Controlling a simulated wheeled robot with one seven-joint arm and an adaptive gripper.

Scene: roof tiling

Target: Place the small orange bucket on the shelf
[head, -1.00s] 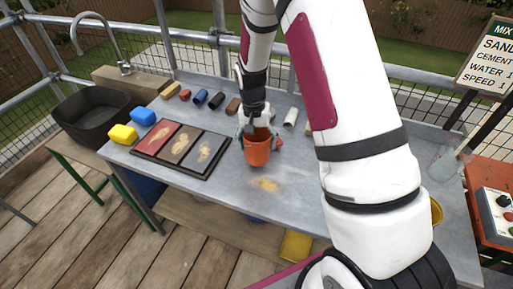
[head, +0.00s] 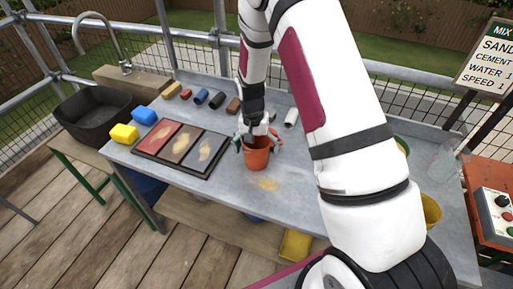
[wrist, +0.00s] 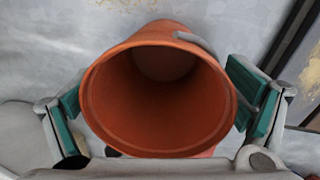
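The small orange bucket (head: 257,156) stands upright on the grey worktop, right of the sample tray. In the wrist view, I look down into the empty bucket (wrist: 160,95). My gripper (head: 257,140) is at the bucket's rim, with its green-padded fingers spread on either side. In the wrist view, the fingers of my gripper (wrist: 158,105) flank the bucket and look open; slight contact at the sides cannot be ruled out. A wooden shelf (head: 215,218) runs low under the worktop.
A framed tray (head: 178,152) with three coloured panels lies left of the bucket. Yellow (head: 124,133) and blue (head: 144,115) sponges, a black basin (head: 95,112) and several small rolls (head: 201,97) are farther left and behind. A yellow object (head: 295,245) is at the lower shelf. The front worktop is mostly clear.

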